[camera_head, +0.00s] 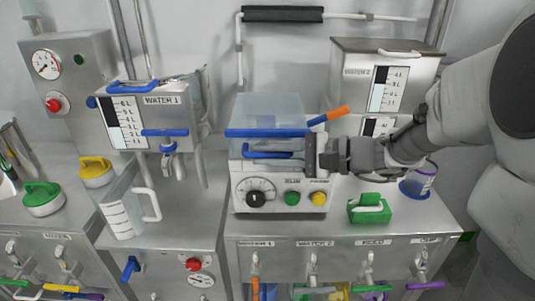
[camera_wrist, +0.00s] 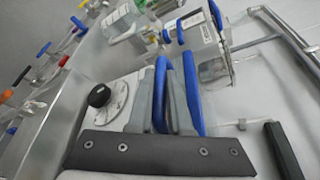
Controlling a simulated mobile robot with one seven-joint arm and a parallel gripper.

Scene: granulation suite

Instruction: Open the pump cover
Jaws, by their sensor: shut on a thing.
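The pump (camera_head: 279,199) is a pale box in the middle of the head view, with a black dial, a green button and a yellow button on its front. Its cover (camera_head: 268,108) is clear, with a blue front edge and a blue bar handle (camera_head: 262,154) below that edge. My gripper (camera_head: 300,156) reaches in from the right, at the handle's right end. In the wrist view, the grey fingers (camera_wrist: 165,95) are shut on the blue handle (camera_wrist: 160,85). A blue edge (camera_wrist: 193,95) runs close beside them. How far the cover stands open is hard to tell.
An orange lever (camera_head: 328,116) sticks out at the pump's upper right. A green block (camera_head: 369,211) and a blue-rimmed cup (camera_head: 419,180) stand to the right. A clear jug (camera_head: 122,213) and the WATER 1 tank (camera_head: 158,120) are to the left.

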